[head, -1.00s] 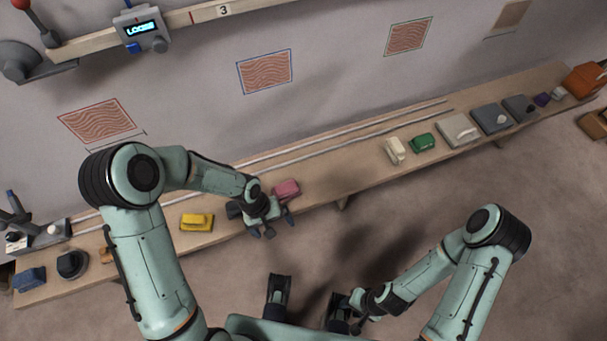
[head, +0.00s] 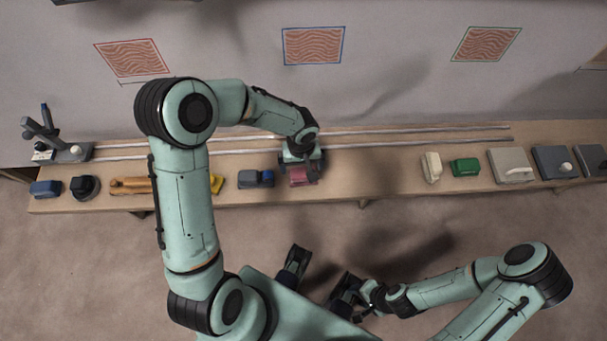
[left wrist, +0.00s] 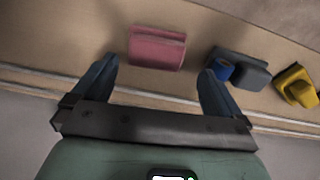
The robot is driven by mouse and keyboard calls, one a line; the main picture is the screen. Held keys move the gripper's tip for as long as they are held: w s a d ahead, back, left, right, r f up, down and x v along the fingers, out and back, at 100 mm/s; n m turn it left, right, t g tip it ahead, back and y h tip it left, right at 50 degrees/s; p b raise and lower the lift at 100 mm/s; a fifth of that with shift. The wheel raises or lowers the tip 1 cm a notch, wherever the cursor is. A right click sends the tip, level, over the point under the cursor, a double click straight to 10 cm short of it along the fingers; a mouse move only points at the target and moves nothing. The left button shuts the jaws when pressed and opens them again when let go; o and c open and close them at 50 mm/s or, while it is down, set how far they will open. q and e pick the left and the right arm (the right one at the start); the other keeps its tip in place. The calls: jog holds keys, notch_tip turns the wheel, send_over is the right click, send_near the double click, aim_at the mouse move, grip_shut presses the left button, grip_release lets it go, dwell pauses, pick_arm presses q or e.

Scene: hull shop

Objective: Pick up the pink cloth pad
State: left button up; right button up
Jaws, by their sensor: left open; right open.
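The pink cloth pad (head: 303,175) lies on the wooden bench in the head view, partly covered by my left gripper. It also shows in the left wrist view (left wrist: 156,50), lying flat between and beyond the open fingers. My left gripper (head: 301,167) is above the pad, open and empty; its two fingers show in the left wrist view (left wrist: 158,82), apart from the pad in the picture. My right gripper (head: 357,308) is low near my base, away from the bench; its fingertips are too small to make out well.
A grey block with a blue part (head: 257,178) sits just left of the pad, close to a finger in the wrist view. A yellow block (head: 216,184) is further left. White (head: 432,167) and green (head: 466,167) blocks stand right. Rails (head: 400,139) run behind; bench between is clear.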

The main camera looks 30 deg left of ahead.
aim_at(303, 173)
pick_arm(q)
jog(key=f, duration=0.6)
jog(key=shift+w, duration=0.3)
jog(key=c, duration=0.9)
